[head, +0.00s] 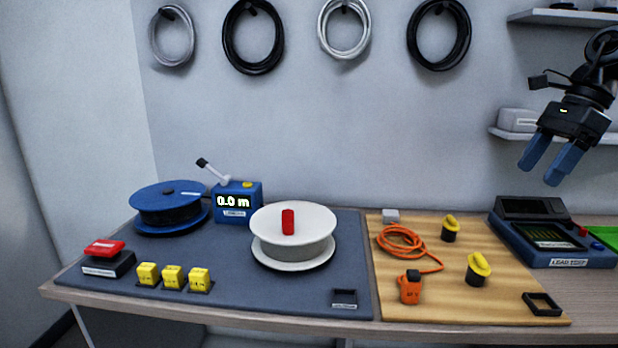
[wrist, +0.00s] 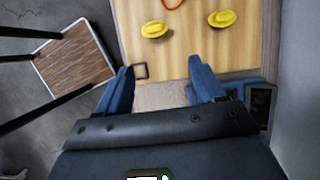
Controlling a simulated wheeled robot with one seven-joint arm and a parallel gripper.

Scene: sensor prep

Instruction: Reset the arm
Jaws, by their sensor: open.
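My gripper (head: 544,163) hangs high at the right in the head view, above the lead tester and in front of the wall shelves. Its two blue fingers point down and are spread apart with nothing between them. In the wrist view my gripper (wrist: 158,86) is also open and empty. Past the fingertips lies the wooden board (wrist: 185,55) with two yellow-topped knobs and a small black square frame (wrist: 140,71). The fingers touch nothing.
The bench holds a blue spool (head: 170,208), a meter (head: 237,202) reading 0.0 m, a white reel (head: 265,217) with a red handle, an orange cable (head: 400,240) and the lead tester (head: 550,235). A stool (wrist: 72,60) stands left in the wrist view.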

